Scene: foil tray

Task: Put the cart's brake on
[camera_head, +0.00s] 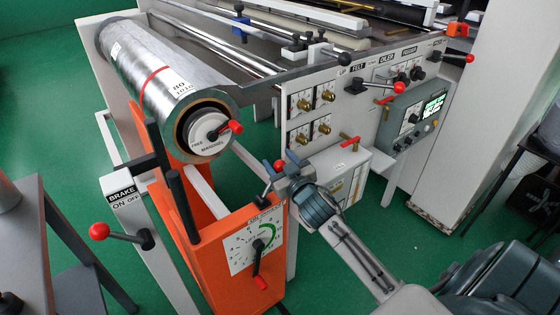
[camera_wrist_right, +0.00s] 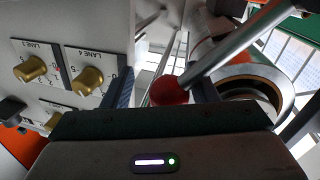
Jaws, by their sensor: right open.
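The orange cart (camera_head: 205,255) carries a big foil roll (camera_head: 135,60). On its left a white post bears the brake label (camera_head: 121,194), with ON at left and OFF at right. Below the label is the brake lever (camera_head: 145,239); its red ball (camera_head: 98,231) points left, on the ON word's side. My right gripper (camera_head: 285,178) is far right of that lever, by the cart's top right corner. It is open. In the right wrist view another red ball (camera_wrist_right: 168,92) on a metal rod shows between its fingers; I cannot tell whether they touch it. My left gripper is out of view.
A dial plate (camera_head: 253,240) with a red-tipped pointer is on the cart's front. The roll's mandrel end (camera_head: 209,132) has a red handle. The machine's panel (camera_head: 310,105) with brass knobs stands behind my right gripper. Green floor (camera_head: 60,130) is clear at left.

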